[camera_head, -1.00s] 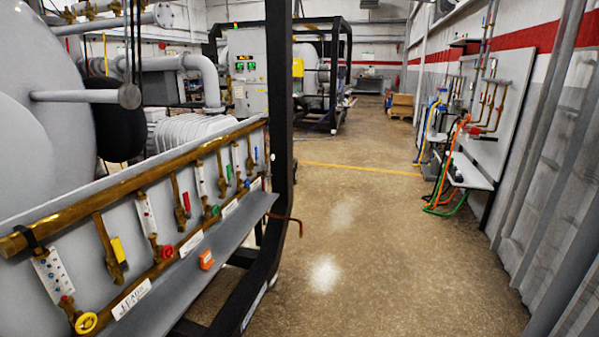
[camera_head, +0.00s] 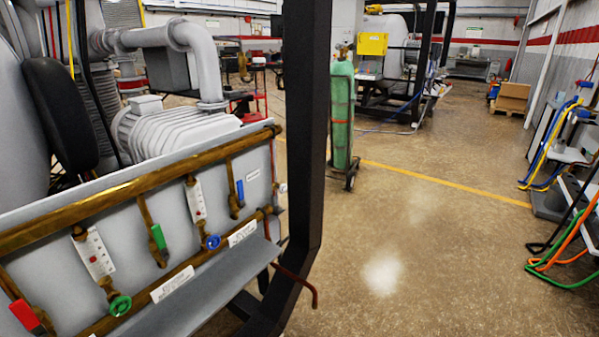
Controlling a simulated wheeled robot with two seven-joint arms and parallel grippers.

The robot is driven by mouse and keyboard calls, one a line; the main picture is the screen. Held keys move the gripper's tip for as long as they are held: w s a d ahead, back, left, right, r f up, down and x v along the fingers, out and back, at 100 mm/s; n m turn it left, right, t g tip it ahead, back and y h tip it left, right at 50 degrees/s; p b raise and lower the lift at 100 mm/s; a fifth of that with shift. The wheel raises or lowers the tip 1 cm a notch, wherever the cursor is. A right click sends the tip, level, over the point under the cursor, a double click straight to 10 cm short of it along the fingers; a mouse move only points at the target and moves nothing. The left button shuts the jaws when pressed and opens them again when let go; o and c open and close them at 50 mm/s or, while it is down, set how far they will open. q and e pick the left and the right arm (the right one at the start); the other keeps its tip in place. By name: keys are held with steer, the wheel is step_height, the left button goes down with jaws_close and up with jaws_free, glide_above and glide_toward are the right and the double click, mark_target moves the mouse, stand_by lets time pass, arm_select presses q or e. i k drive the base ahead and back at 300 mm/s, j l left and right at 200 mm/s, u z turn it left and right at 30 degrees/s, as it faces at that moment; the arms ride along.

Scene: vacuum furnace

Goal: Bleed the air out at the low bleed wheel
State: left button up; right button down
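A panel with a brass upper pipe (camera_head: 120,193) and a lower brass pipe (camera_head: 181,282) slopes across the left. A green wheel (camera_head: 120,305) and a blue wheel (camera_head: 211,242) sit low on it, below white flow gauges (camera_head: 98,252). Red (camera_head: 24,314), green (camera_head: 158,236) and blue (camera_head: 240,189) lever handles also show. A thin copper pipe (camera_head: 300,281) runs out past the panel's right end and bends down. I cannot tell which part is the low bleed wheel. Neither of my grippers is in view.
A black frame post (camera_head: 305,110) stands at the panel's right end. Behind it is a green gas cylinder (camera_head: 342,115) on wheels. A hose bench (camera_head: 583,190) lines the right wall. The floor between is clear, crossed by a yellow line (camera_head: 440,182).

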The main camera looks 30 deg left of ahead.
mark_target(283, 188)
steer(key=i+l+u, duration=0.1)
steer(key=i+u, duration=0.3)
steer(key=i+l+u, duration=0.4)
steer(key=i, duration=0.2)
steer(key=i+l+u, duration=0.4)
steer(key=i+j, duration=0.05)
steer(key=j, duration=0.05)
